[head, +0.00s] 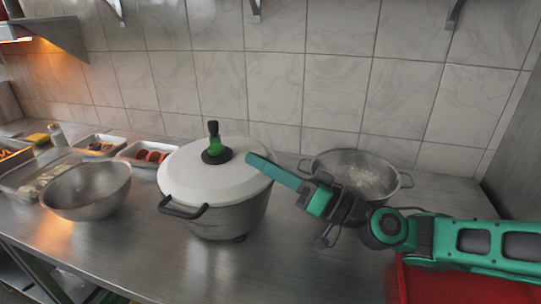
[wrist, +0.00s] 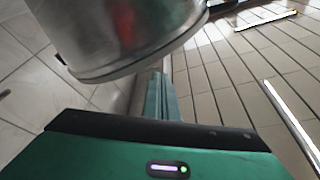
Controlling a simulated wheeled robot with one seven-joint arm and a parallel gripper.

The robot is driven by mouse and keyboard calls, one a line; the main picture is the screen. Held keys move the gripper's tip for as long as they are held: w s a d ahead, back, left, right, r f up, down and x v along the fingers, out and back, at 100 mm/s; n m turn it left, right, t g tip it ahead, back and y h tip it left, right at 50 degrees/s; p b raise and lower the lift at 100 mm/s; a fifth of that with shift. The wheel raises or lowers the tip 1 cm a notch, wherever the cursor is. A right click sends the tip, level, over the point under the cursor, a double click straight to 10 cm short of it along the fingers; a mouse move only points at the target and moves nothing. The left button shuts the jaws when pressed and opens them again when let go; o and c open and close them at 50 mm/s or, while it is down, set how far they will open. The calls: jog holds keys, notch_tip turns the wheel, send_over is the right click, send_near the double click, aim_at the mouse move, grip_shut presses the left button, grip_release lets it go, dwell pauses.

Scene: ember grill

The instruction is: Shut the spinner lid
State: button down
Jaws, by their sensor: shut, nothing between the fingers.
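The spinner (head: 228,215) is a metal pot with a dark side handle, standing on the steel counter. Its white lid (head: 190,175) lies over the top, with a green and black knob (head: 214,148) standing upright at its centre. I cannot tell whether the lid is fully seated. My gripper (head: 250,159) is shut and empty, its green fingers pointing left over the lid's right edge. I cannot tell whether they touch it. In the wrist view the shut fingers (wrist: 160,82) show beside a large metal rounded body (wrist: 130,35), probably the spinner.
A metal bowl (head: 70,200) stands left of the spinner, and a two-handled colander (head: 350,185) stands behind my gripper. Food trays (head: 125,158) line the back left. A red tray (head: 455,288) lies under my arm. The front middle counter (head: 290,265) is clear.

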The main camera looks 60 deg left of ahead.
dwell(0.3)
jog(key=shift+r, duration=0.35)
jog(key=r, duration=0.4)
jog(key=shift+s+d, duration=0.1)
jog(key=shift+s, duration=0.2)
jog(key=s+d+r, duration=0.1)
jog(key=s+r, duration=0.5)
jog(key=s, duration=0.4)
jog(key=shift+s+d, duration=0.15)
jog(key=shift+s, duration=0.25)
jog(key=shift+r, duration=0.1)
